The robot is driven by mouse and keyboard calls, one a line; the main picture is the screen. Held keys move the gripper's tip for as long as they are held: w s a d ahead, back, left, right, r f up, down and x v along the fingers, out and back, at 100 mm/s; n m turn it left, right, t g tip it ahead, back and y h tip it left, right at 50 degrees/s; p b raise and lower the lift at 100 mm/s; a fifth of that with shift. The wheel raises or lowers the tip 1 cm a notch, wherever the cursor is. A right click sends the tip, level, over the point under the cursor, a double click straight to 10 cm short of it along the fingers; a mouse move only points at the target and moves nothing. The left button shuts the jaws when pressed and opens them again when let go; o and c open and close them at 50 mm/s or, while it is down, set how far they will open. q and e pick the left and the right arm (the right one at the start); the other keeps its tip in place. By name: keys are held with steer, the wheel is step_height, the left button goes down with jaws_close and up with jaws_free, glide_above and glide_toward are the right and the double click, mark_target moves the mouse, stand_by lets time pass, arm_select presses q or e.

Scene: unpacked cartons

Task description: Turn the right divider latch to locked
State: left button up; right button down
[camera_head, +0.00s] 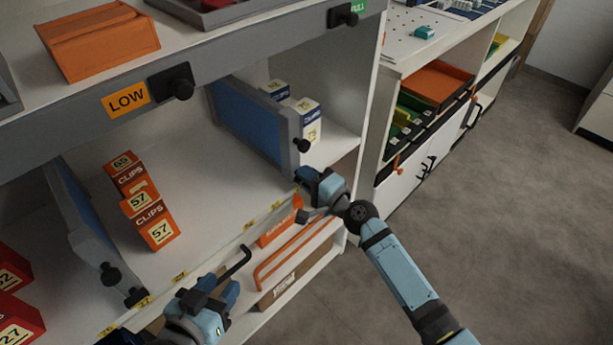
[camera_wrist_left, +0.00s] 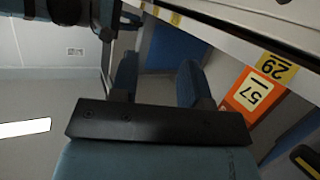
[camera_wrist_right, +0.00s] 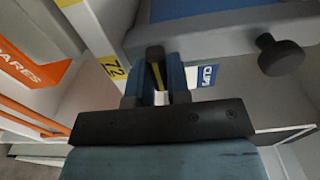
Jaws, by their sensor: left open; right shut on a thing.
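The right divider (camera_head: 247,117) is a blue panel with a grey frame, standing on the middle shelf. A black round knob (camera_head: 302,145) sticks out of its front post; it also shows in the right wrist view (camera_wrist_right: 281,55). My right gripper (camera_head: 307,181) is at the foot of that post, shut on the black divider latch (camera_wrist_right: 155,54), which shows between its fingertips. The fingers cover most of the latch, so I cannot tell its angle. My left gripper (camera_head: 217,290) is open and empty, in front of the shelf edge, low and left of the right one.
Orange clip boxes (camera_head: 147,205) stand on the shelf left of the divider; white-blue boxes (camera_head: 306,120) stand behind it. The left divider (camera_head: 84,232) is at far left. A thin black bent bar (camera_head: 237,262) is near my left gripper. Open floor lies right.

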steer(key=c, duration=1.1)
jaws_free()
arm_select(q)
steer(key=shift+w+d+r, duration=0.1)
steer(key=shift+r, duration=0.05)
arm_select(e)
steer(key=v, duration=1.4)
arm_select(q)
steer(key=shift+f, duration=0.25)
